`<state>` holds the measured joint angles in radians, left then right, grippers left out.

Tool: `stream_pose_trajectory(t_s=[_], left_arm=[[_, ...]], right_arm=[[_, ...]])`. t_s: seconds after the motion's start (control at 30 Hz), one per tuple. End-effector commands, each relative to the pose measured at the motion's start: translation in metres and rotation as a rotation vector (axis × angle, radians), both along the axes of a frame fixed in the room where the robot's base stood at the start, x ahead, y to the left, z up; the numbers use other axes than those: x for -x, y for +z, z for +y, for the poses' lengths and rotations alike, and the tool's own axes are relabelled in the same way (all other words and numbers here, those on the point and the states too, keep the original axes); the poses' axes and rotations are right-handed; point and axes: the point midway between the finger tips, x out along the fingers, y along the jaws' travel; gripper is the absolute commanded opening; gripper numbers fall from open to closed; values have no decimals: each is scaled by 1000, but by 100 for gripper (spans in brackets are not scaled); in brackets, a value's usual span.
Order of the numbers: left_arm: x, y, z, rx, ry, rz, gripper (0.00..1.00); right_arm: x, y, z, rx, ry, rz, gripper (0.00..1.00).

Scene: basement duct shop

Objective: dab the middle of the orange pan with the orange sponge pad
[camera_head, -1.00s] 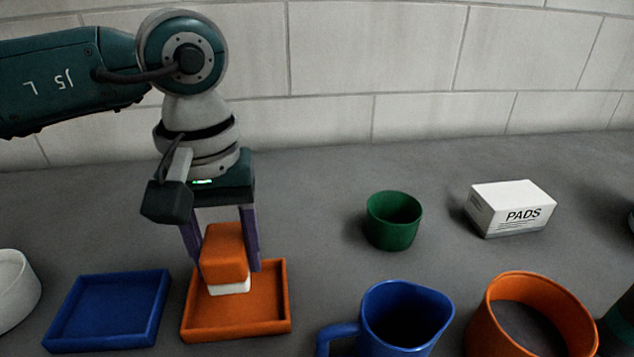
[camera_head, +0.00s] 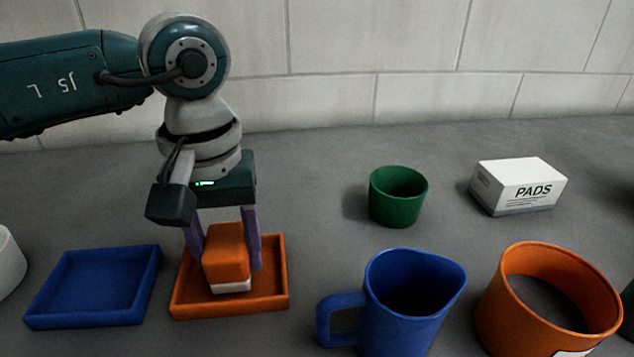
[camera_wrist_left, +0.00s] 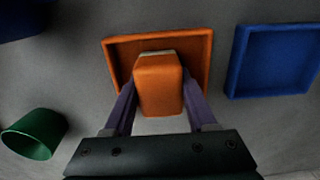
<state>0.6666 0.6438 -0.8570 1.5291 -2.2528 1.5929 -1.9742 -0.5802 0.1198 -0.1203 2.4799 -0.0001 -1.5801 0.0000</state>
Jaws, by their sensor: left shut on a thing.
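The orange sponge pad (camera_head: 226,254) is an orange block with a white layer at its bottom. My left gripper (camera_head: 226,262) is shut on it, with purple fingers on both sides. The pad is upright over the middle of the orange pan (camera_head: 279,301), a shallow square tray. I cannot tell whether its white underside touches the pan floor. In the left wrist view the pad (camera_wrist_left: 160,84) is between the fingers, in front of the orange pan (camera_wrist_left: 204,44). My right gripper is not in view.
A blue pan (camera_head: 93,285) lies just left of the orange pan. To the right are a blue jug (camera_head: 408,305), a green cup (camera_head: 397,197), an orange ring-shaped container (camera_head: 545,309) and a white PADS box (camera_head: 519,186). A white round container (camera_head: 8,262) is at the left edge.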

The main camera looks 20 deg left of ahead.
Motion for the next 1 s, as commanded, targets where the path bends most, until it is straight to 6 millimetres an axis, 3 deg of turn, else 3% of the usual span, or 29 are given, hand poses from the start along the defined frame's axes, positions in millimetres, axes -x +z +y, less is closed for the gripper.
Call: stream_pose_trajectory(t_s=[1.0], left_arm=[[4, -5, 7, -2, 1, 0, 12]], right_arm=[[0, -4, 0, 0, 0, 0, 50]])
